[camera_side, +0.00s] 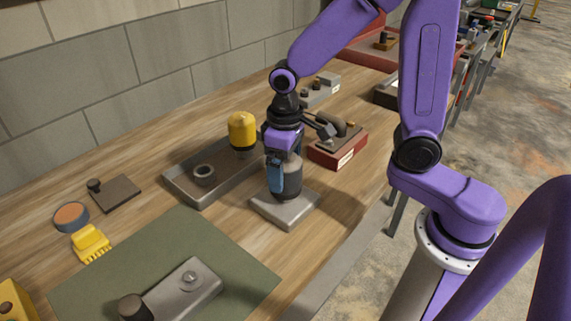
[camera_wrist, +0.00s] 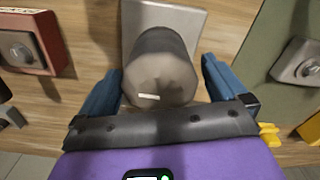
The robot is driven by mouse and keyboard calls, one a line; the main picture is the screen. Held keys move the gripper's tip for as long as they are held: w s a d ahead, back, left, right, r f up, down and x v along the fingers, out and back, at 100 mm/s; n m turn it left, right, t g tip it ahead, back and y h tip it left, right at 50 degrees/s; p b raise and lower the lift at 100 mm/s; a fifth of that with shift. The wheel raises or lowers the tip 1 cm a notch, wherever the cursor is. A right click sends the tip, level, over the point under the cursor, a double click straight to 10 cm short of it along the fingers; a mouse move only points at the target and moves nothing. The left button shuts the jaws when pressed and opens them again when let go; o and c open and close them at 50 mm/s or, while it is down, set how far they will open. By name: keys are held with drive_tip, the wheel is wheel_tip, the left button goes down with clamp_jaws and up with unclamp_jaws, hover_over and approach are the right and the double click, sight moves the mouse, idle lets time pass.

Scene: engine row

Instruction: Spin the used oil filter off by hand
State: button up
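The used oil filter (camera_side: 292,181), a dark grey cylinder, stands upright on a square grey metal block (camera_side: 292,212). In the wrist view the filter (camera_wrist: 160,70) shows end-on, with a small pale mark on its dirty end face. My gripper (camera_side: 281,182) points down over it from above. In the wrist view the blue fingers of my gripper (camera_wrist: 162,78) stand on either side of the filter, very close to its wall. I cannot tell whether both fingers touch it. The far finger is mostly hidden in the side view.
A grey tray (camera_side: 185,193) holding a yellow-capped filter (camera_side: 242,130) and a dark ring (camera_side: 204,174) lies to the left. A red block (camera_side: 338,148) stands behind right. A green mat (camera_side: 100,280) carries a metal part (camera_side: 190,290). Bare wood lies between block and mat.

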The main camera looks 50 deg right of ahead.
drive_tip(key=shift+r, duration=0.1)
wheel_tip(320, 180, up, 16)
drive_tip(key=r, duration=0.1)
drive_tip(key=f+n, duration=0.4)
drive_tip(key=f, duration=0.2)
drive_tip(key=f+n+h, duration=0.1)
drive_tip(key=f+n, duration=0.4)
drive_tip(key=f, duration=0.2)
drive_tip(key=f+n, duration=0.4)
drive_tip(key=f, duration=0.2)
drive_tip(key=shift+d+f+n+h, duration=0.2)
drive_tip(key=shift+f+n+h, duration=0.1)
drive_tip(key=shift+h, duration=0.1)
idle(0.4)
